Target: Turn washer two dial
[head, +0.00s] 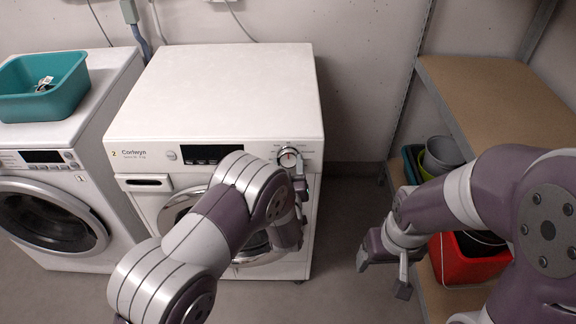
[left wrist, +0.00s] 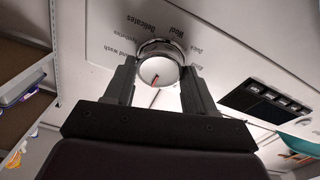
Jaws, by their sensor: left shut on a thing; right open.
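Washer two (head: 225,85) is the white machine in the middle of the head view, marked "2 Corwyn". Its round silver dial (head: 289,158) with a red mark sits at the right of the front panel. In the left wrist view the dial (left wrist: 158,70) lies between the two dark fingers of my left gripper (left wrist: 158,82), which is shut on it. In that view the red mark points down and slightly left. In the head view my left arm hides part of the washer door. My right gripper (head: 384,270) is open and empty, to the right of the washer.
Washer one (head: 40,160) stands at the left with a teal basin (head: 45,88) on top. At the right is a shelf (head: 490,95) with a grey bucket (head: 441,155) and a red bin (head: 470,262) lower down. Bare floor lies between the washer and shelf.

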